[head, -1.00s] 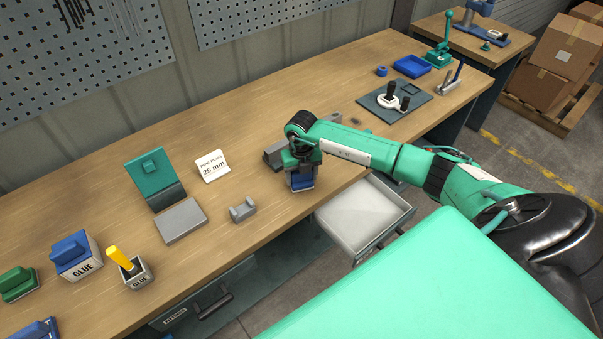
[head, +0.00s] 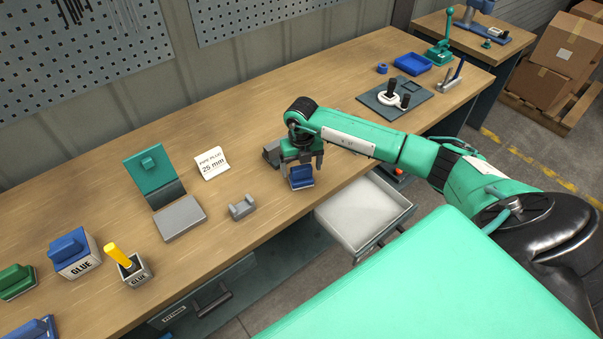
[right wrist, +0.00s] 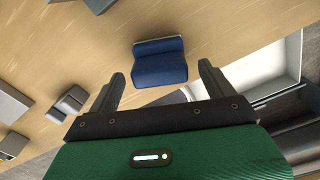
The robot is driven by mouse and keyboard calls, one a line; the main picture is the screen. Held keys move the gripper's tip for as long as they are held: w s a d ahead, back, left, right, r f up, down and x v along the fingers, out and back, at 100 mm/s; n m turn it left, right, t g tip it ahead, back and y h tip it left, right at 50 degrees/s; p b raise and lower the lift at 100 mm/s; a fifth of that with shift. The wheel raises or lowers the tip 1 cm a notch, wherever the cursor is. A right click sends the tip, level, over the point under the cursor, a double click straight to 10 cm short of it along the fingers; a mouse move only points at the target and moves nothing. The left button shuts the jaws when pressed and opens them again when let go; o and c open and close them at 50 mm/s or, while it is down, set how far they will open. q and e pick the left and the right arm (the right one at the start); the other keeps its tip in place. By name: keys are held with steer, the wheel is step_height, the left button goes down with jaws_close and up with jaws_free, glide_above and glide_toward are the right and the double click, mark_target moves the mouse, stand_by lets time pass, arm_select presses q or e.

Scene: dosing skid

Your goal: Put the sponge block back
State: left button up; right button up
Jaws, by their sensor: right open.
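A small blue block with a pale base (head: 301,178), which looks like the sponge block, stands on the wooden bench near its front edge, left of the open drawer. My right gripper (head: 302,166) is just above it with its fingers spread apart and empty. In the right wrist view the blue block (right wrist: 160,62) lies between and beyond the two open fingertips (right wrist: 162,74), with a gap on each side. A grey block (head: 272,153) behind it is partly hidden by my gripper. My left gripper is not in view.
An open, empty-looking drawer (head: 386,238) juts out at the bench front. A grey notched block (head: 242,207), grey plate (head: 180,219), green stand (head: 152,172), label card (head: 212,163), glue box (head: 76,254) and glue pot with a yellow handle (head: 128,266) stand to the left.

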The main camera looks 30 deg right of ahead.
mark_target(301, 168)
step_height(301, 168, up, 9)
steer(key=shift+r+b, duration=0.1)
steer(key=shift+b, duration=1.05)
